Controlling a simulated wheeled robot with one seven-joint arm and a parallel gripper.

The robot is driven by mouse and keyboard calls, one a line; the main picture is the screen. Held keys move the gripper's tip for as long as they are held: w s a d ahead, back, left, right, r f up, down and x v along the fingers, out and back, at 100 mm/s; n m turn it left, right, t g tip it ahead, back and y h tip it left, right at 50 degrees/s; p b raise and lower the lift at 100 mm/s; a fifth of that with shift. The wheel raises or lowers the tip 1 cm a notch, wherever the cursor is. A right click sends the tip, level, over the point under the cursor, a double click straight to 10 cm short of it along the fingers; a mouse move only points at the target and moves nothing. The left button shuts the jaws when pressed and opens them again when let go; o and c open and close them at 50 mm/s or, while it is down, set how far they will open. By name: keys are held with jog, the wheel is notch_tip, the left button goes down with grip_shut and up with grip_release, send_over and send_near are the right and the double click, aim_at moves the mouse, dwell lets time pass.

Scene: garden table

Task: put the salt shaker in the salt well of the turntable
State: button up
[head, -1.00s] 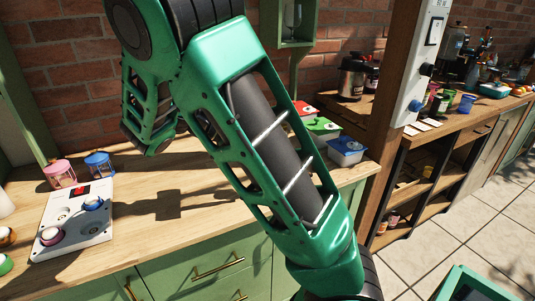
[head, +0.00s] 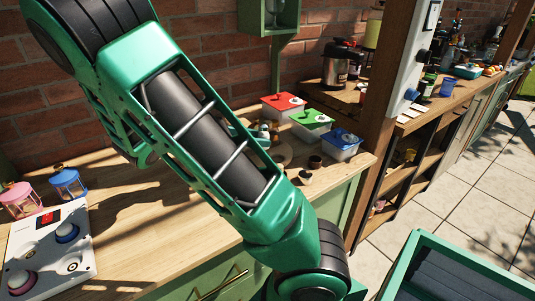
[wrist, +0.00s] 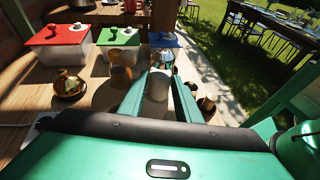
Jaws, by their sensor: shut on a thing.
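In the wrist view, my gripper (wrist: 160,97) is shut on a pale cylinder with a shiny metal top, which looks like the salt shaker (wrist: 158,86). It stands roughly upright between the two green fingers; its lower end is hidden behind my wrist. In the head view my arm crosses the picture and hides most of the gripper's surroundings. A round wooden piece (head: 285,154), possibly part of the turntable, shows only partly behind my arm. I cannot make out the salt well. Small dark round pieces (head: 305,177) lie beside it, and also show right of the fingers in the wrist view (wrist: 207,103).
Red-lidded (head: 283,106), green-lidded (head: 311,124) and blue-lidded (head: 342,143) boxes stand at the back of the counter. A gold object (wrist: 68,84) and an amber jar (wrist: 121,76) stand left of my fingers. A white panel (head: 50,255) and lanterns (head: 67,182) are at far left.

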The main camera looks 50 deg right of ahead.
jog(key=d+f, duration=0.1)
jog(key=s+d+f, duration=0.1)
jog(key=d, duration=0.1)
jog(key=d+f, duration=0.1)
jog(key=d, duration=0.1)
jog(key=shift+s+f, duration=0.15)
jog(key=shift+s, duration=0.15)
jog(key=shift+a+f, duration=0.1)
jog(key=shift+f, duration=1.85)
jog(key=o, duration=1.2)
jog(key=v, duration=1.2)
